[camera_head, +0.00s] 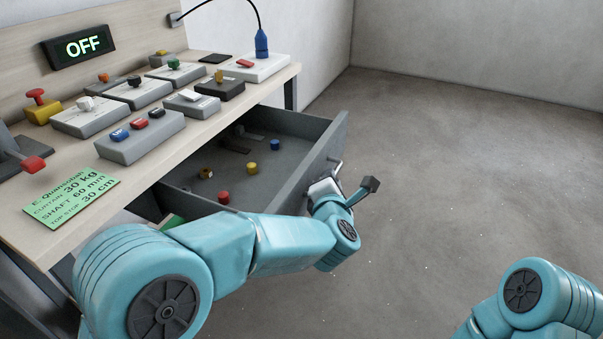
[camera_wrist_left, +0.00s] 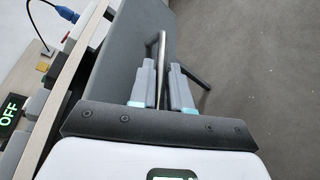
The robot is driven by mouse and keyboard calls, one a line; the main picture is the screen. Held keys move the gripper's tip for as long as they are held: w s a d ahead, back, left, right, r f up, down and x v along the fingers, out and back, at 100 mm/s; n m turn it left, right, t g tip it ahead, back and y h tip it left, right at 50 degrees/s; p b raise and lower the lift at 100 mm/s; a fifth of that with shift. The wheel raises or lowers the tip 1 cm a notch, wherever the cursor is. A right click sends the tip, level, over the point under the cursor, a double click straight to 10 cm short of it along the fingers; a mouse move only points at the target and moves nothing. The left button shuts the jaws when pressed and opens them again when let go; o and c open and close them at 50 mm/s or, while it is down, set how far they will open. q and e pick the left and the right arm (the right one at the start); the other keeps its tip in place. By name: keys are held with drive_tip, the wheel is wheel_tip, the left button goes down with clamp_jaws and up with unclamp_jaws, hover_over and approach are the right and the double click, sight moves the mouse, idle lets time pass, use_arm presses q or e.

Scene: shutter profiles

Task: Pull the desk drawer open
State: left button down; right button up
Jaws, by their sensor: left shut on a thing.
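The desk drawer (camera_head: 312,165) stands out from under the desk top, pulled open, with its inside in view. Its thin metal bar handle (camera_head: 337,165) is on the outer face of the front panel. In the left wrist view the handle (camera_wrist_left: 161,50) runs down between the two fingers of my left gripper (camera_wrist_left: 161,78), which is shut on it beside the grey drawer front (camera_wrist_left: 122,55). In the head view my left gripper (camera_head: 331,186) is at the drawer front, partly hidden by its own wrist. My right arm shows at the lower right; its gripper is out of view.
The drawer holds small coloured knobs, such as a red one (camera_head: 224,197) and a blue one (camera_head: 275,144). The desk top (camera_head: 212,110) carries several switch boxes, a green note (camera_head: 72,207) and an OFF sign (camera_head: 79,46). The floor to the right is clear.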

use_arm(q)
drive_tip(key=shift+s+d, duration=0.3)
drive_tip(key=shift+d, duration=0.55)
drive_tip(key=shift+s+d, duration=0.3)
drive_tip(key=shift+d, duration=0.6)
drive_tip(key=shift+s+d, duration=0.3)
drive_tip(key=shift+d, duration=0.55)
drive_tip(key=c, duration=1.2)
unclamp_jaws()
drive_tip(key=shift+o, duration=0.2)
drive_tip(key=shift+s, duration=0.1)
